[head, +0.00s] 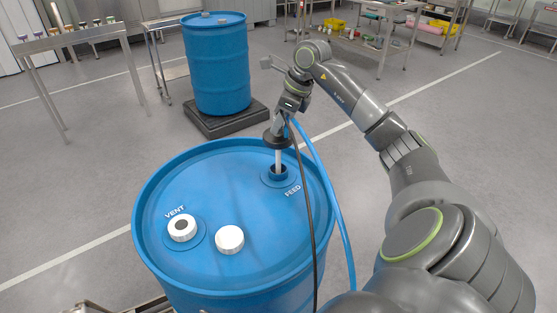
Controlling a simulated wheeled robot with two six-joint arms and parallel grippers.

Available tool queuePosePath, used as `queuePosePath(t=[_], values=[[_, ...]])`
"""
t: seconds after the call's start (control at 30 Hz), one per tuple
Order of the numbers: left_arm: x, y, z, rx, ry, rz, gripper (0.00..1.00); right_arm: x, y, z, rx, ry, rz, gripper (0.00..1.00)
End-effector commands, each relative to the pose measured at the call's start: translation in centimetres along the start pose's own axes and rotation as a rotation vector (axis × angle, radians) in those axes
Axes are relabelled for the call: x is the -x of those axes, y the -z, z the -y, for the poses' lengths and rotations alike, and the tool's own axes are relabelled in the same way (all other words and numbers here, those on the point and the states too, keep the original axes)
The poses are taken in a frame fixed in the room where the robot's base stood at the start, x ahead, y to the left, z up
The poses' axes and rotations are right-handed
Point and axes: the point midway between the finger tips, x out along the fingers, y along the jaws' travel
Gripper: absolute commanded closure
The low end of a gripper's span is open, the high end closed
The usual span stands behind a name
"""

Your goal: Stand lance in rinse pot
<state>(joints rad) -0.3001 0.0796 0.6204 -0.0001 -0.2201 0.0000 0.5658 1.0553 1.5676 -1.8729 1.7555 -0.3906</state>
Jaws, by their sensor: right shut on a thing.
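The lance (278,158) is a pale upright tube with a dark collar near its top. Its lower end goes down into the opening marked FEED on the near blue drum (200,167), so its tip is hidden. My right gripper (281,122) is shut on the lance's upper part, above the drum lid. A blue hose (325,178) and a black cable hang from the lance head over the drum's right side. I cannot make out a rinse pot. My left gripper is not in view.
A loose white cap (229,240) lies on the drum lid beside the capped VENT opening (182,228). A second blue drum (217,65) stands behind on a dark pallet (225,121). A bench (75,40) and shelves line the back.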

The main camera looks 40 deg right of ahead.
Motion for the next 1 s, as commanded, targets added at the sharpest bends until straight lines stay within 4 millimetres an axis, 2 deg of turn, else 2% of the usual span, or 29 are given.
queuePosePath(t=[0.03, 1.0], values=[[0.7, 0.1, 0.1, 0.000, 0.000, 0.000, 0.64, 0.9, -0.4, 0.0, 0.001, 0.002, 0.001, 1.00], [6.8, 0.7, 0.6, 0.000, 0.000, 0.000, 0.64, 9.9, -4.1, 0.0, 0.000, 0.001, 0.001, 1.00]])
